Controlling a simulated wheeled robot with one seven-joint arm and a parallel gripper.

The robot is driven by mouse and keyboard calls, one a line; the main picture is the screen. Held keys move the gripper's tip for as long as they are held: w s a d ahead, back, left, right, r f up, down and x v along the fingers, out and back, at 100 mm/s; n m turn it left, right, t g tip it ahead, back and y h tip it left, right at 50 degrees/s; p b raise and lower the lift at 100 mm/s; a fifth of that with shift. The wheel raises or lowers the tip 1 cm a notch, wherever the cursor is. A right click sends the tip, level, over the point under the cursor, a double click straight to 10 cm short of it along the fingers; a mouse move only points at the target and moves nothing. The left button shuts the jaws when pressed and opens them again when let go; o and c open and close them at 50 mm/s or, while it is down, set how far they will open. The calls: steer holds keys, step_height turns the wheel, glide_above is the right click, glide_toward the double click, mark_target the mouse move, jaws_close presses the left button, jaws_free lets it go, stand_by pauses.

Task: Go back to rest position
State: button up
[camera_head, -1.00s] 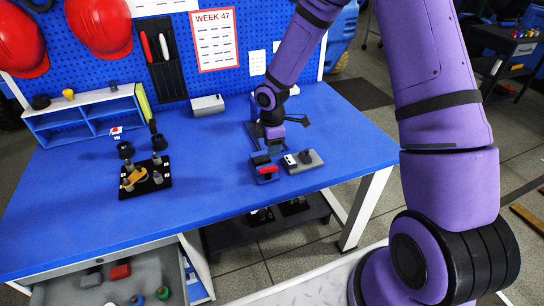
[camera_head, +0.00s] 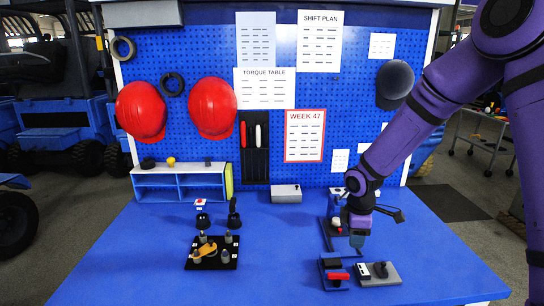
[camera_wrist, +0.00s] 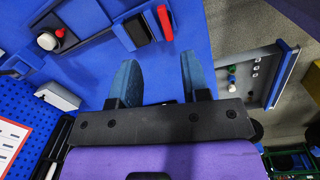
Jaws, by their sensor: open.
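My gripper (camera_head: 357,238) hangs at the end of my purple arm over the right part of the blue table (camera_head: 290,245). In the wrist view my gripper (camera_wrist: 160,80) shows two blue fingers standing apart with nothing between them. Just below it in the head view are a dark fixture with a red part (camera_head: 337,277) and a grey plate with a black knob (camera_head: 380,272). Behind it stands a dark fixture (camera_head: 328,232), partly hidden by my wrist.
A black plate with several pegs and an orange piece (camera_head: 212,253) lies left of centre. A blue shelf (camera_head: 180,185) and a grey box (camera_head: 286,193) stand at the back by the pegboard (camera_head: 270,90). The table's middle is clear.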

steer(key=s+d+r+m+t+h, duration=0.15)
steer(key=s+r+m, duration=0.3)
steer(key=r, duration=0.55)
steer(key=s+d+r+m+t, duration=0.1)
steer(key=s+d+r+m, duration=0.15)
steer(key=s+r, duration=0.5)
steer(key=s+r+m+t+y, duration=0.1)
steer(key=s+r+m, duration=0.3)
steer(key=s, duration=0.4)
steer(key=s+r+m+t+y, duration=0.1)
steer(key=s+r+m, duration=0.3)
steer(key=s+r, duration=0.3)
steer(key=s, duration=0.2)
steer(key=shift+s+d+r, duration=0.2)
steer(key=shift+s+d, duration=0.1)
steer(key=shift+d, duration=0.05)
